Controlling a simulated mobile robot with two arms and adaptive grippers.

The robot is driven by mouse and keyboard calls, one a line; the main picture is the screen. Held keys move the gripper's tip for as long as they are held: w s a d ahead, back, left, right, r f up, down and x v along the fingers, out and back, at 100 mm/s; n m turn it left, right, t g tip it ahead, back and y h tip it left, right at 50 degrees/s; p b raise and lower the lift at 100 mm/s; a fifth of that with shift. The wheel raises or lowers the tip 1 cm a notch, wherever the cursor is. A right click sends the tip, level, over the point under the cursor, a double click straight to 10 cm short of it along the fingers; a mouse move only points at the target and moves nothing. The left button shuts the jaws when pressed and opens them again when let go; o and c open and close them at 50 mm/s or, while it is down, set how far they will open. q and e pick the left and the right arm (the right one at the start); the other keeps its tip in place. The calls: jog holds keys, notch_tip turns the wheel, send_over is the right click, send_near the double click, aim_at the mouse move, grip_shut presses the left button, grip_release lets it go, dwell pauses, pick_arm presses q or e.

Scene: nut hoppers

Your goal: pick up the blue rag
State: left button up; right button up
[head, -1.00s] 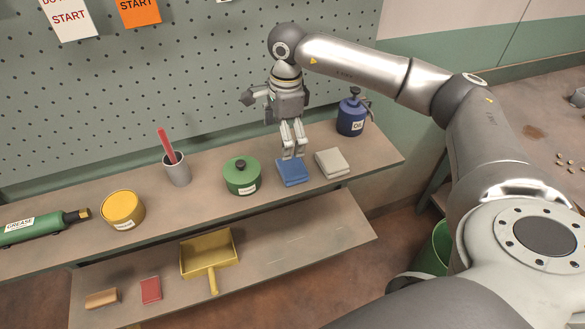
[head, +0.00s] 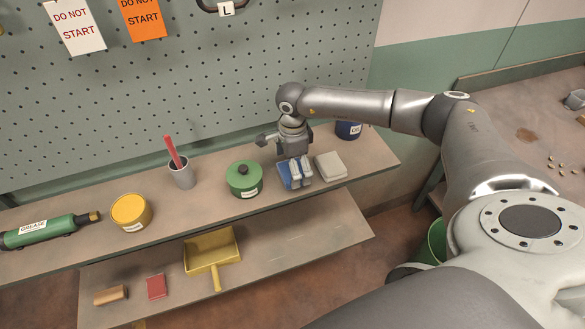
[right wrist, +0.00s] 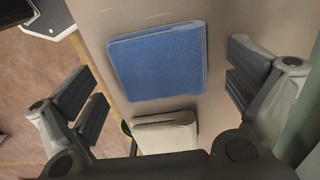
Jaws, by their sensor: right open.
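The blue rag (head: 285,177) lies folded on the upper shelf, between the green tin and the grey rag. It also shows in the right wrist view (right wrist: 158,62), flat and whole. My right gripper (head: 301,178) is over the blue rag, fingers pointing down, and hides part of it in the head view. In the right wrist view the right gripper (right wrist: 165,100) is open, with one finger pad on each side of the rag and a gap between rag and pads. Whether the fingertips touch the shelf I cannot tell. My left gripper is in neither view.
A grey folded rag (head: 330,166) lies close beside the blue one. A green tin (head: 244,178) stands to the left and a blue oil can (head: 348,131) to the right. The pegboard (head: 200,85) rises behind the shelf (head: 215,205). A yellow dustpan (head: 212,250) lies on the lower shelf.

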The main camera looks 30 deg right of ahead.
jog(key=shift+f, duration=0.1)
jog(key=shift+c, duration=0.3)
jog(key=c, duration=0.9)
